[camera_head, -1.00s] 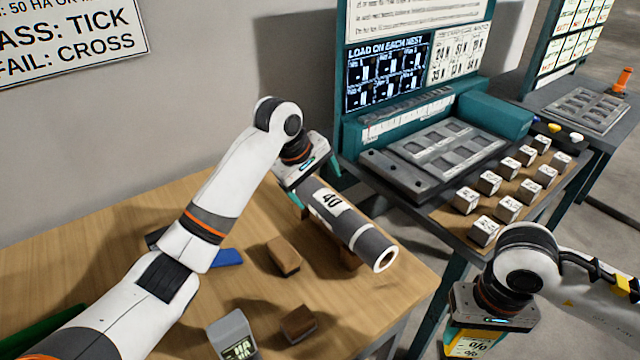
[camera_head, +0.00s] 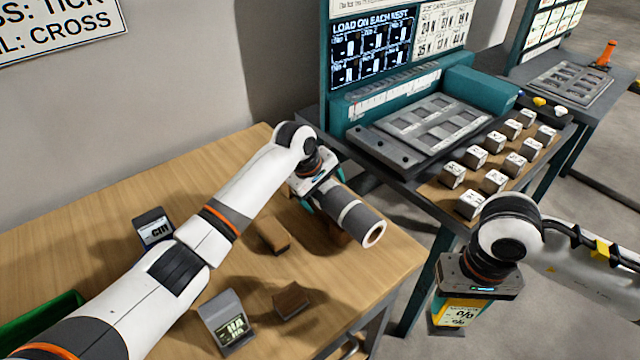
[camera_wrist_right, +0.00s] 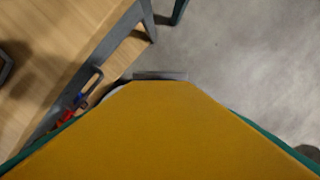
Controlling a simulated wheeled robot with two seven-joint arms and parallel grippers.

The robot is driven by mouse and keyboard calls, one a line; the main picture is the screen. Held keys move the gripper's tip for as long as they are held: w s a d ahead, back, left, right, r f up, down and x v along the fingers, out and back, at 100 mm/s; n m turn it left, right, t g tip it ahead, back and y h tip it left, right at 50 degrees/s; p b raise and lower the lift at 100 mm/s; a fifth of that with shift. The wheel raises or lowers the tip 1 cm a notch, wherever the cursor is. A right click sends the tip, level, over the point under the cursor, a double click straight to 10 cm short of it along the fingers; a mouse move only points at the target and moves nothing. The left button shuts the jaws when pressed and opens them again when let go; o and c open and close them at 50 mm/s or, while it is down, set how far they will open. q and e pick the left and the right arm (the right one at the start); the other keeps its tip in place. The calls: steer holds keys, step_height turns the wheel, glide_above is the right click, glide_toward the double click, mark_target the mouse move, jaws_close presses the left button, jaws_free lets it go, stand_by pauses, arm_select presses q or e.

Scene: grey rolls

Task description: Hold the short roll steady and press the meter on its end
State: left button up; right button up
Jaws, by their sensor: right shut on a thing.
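The grey roll (camera_head: 351,216) with a white band lies slanted over a wooden block (camera_head: 340,238) near the table's right edge. Its open, pale-rimmed end faces front right. My left gripper (camera_head: 324,198) is over the roll's far part, with teal fingers at both sides. Whether they press on it cannot be seen. My right gripper (camera_head: 474,294) is shut on a yellow meter (camera_head: 458,313) with a "%" face, held in the air right of the table, apart from the roll. The meter fills the lower right wrist view (camera_wrist_right: 165,130).
Two other display devices (camera_head: 153,229) (camera_head: 228,322) and wooden blocks (camera_head: 273,236) (camera_head: 292,300) are on the wooden table (camera_head: 120,290). A teal station (camera_head: 420,130) with several white labelled cubes (camera_head: 475,157) stands behind my right arm. Open floor lies below the right gripper.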

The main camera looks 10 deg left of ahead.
arm_select(q)
steer(key=c, duration=1.3)
steer(key=shift+o, duration=0.2)
